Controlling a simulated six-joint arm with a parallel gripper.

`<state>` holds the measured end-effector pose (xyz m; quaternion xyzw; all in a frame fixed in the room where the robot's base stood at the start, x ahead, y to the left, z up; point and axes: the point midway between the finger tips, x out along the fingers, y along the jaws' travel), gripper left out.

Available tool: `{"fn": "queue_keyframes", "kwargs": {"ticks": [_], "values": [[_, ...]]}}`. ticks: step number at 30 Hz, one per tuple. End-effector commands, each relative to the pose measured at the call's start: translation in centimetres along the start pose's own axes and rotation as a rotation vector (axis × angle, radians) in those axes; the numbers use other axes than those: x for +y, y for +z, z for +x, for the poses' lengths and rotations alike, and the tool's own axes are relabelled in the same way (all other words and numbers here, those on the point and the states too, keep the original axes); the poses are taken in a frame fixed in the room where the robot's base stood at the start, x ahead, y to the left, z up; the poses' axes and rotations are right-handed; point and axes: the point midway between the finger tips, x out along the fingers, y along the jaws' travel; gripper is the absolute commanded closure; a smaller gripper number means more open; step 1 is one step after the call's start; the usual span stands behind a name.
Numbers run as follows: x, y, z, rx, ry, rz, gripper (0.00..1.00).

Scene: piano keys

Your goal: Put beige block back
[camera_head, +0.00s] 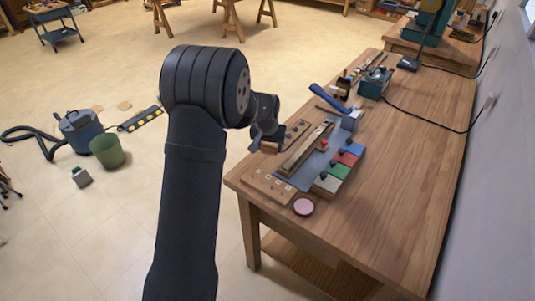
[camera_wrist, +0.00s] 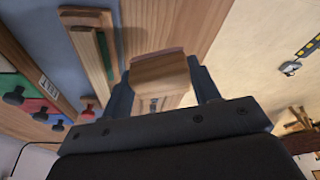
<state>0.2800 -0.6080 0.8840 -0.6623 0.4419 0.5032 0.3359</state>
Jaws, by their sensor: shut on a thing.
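My gripper (camera_head: 268,135) is left of the workbench's keyboard fixture in the head view. In the wrist view my gripper (camera_wrist: 163,88) is shut on a beige wooden block (camera_wrist: 160,72), which sits between the two fingers with its pale front face toward the camera. The fixture has a blue-grey base (camera_head: 298,178) with a long wooden bar (camera_head: 308,147). Along its right side are blue (camera_head: 355,149), red (camera_head: 345,158), green (camera_head: 336,170) and pale beige (camera_head: 326,183) pieces with dark knobs.
A wooden strip with holes (camera_head: 268,187) lies at the fixture's front left. A pink disc (camera_head: 303,206) lies near the bench's front edge. A blue-handled tool (camera_head: 330,98) and a green machine (camera_head: 374,84) stand behind. The right of the bench (camera_head: 415,170) is clear.

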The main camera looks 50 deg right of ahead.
Motion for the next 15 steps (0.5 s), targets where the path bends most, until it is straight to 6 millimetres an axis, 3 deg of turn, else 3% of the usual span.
{"fn": "queue_keyframes", "kwargs": {"ticks": [4, 15], "values": [[-0.9, -0.2, 0.7, 0.000, 0.000, 0.000, 0.78], [-0.8, 0.8, 4.5, 0.000, 0.000, 0.000, 0.78]]}}
